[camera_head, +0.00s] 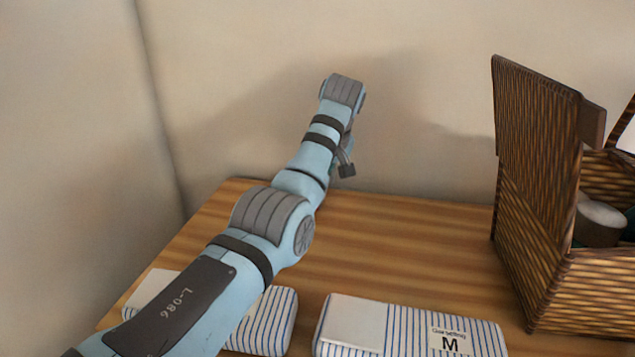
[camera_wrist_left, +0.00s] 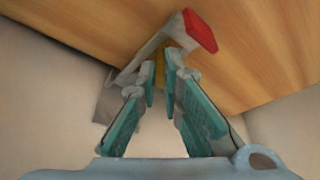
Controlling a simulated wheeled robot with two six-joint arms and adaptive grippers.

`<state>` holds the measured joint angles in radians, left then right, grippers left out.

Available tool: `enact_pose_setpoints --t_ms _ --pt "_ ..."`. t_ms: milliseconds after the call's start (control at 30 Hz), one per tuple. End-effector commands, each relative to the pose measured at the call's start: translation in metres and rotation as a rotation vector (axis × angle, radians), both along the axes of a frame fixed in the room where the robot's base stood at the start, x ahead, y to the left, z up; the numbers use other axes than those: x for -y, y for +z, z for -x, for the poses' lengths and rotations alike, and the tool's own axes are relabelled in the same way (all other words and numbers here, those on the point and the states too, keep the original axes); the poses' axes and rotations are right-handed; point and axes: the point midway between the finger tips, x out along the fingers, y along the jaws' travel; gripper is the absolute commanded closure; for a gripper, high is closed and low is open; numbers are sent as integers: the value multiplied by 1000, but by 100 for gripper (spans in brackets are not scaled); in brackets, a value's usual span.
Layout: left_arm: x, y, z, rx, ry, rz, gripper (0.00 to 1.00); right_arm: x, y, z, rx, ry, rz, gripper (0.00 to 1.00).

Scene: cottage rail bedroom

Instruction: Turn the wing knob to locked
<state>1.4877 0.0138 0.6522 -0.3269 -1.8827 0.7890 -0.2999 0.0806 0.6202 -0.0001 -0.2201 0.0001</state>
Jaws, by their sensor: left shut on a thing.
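The wing knob (camera_wrist_left: 148,52) shows in the left wrist view as a grey bar beyond my fingertips, running slantwise. A red end piece (camera_wrist_left: 200,31) and a bit of yellow show by it. My left gripper (camera_wrist_left: 162,76) has its teal-padded fingers closed in on the knob's middle, shut on it. The fingertips hide part of the knob, so its exact turn is hard to tell. In the head view my left arm reaches over the table to near the back wall; the knob is hidden there behind the arm. My right gripper is not in view.
A wooden tabletop (camera_head: 420,240) lies under my left arm, against the beige wall (camera_head: 430,90). An open wicker basket (camera_head: 530,220) stands at the right. A striped pack marked M (camera_head: 405,325) and another striped pack (camera_head: 272,318) lie in front. The table's middle is clear.

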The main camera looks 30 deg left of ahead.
Motion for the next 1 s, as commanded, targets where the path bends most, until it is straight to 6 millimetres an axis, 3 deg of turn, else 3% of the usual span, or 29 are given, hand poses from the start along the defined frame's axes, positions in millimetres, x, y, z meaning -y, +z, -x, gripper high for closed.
enact_pose_setpoints --t_ms 300,733,867,1000 --pt "-1 3 -2 10 103 -2 100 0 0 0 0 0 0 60" --pt "-1 3 -2 10 115 -3 100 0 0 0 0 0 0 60" --pt "-1 3 -1 9 114 -1 75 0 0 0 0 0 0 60" --pt "0 2 -1 6 114 -1 72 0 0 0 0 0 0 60"
